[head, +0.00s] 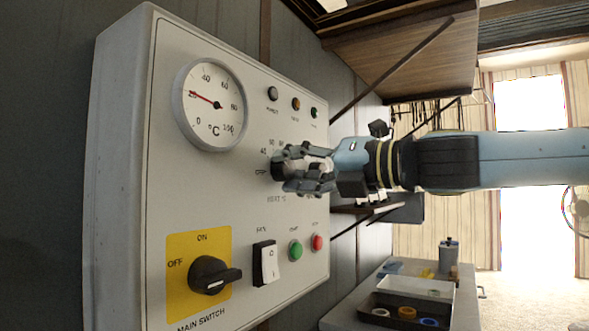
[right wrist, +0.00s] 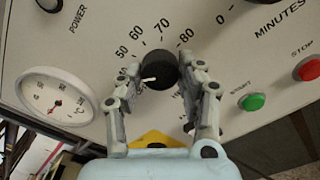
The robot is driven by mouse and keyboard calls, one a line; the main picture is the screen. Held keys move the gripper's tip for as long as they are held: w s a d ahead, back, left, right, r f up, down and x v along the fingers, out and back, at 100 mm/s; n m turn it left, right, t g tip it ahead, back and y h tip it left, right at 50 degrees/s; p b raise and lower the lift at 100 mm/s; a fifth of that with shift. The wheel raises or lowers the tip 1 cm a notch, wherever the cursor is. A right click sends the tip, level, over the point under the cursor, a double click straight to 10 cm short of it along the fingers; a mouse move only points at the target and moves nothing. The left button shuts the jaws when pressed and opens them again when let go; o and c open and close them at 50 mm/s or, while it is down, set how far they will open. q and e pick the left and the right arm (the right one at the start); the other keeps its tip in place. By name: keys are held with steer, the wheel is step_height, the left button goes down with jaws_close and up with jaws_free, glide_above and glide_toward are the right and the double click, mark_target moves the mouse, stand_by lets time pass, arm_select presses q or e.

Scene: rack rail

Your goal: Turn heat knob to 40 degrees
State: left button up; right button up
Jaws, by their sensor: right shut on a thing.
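The heat knob (right wrist: 157,70) is a round black knob on the grey control panel (head: 215,180), with a scale printed around it. In the right wrist view its white pointer mark faces left and slightly down, toward the low end of the scale below the 50; the exact value is hard to read. My right gripper (right wrist: 162,68) is shut on the knob, one finger on each side. In the head view the gripper (head: 298,170) hides most of the knob. My left gripper is not in view.
The round temperature gauge (head: 212,105) has its red needle near 20. The black main switch (head: 208,275) sits on a yellow plate. A white rocker switch (head: 266,263), green button (head: 295,250) and red button (head: 318,242) are below the knob. A tray (head: 405,310) stands at lower right.

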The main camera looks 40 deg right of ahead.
mark_target(277, 109)
steer(key=shift+a+f, duration=0.1)
steer(key=shift+f, duration=0.05)
steer(key=o, duration=1.2)
steer(key=shift+c, duration=0.2)
step_height(277, 109, up, 10)
steer(key=shift+s+f, duration=0.15)
steer(key=shift+r, duration=0.25)
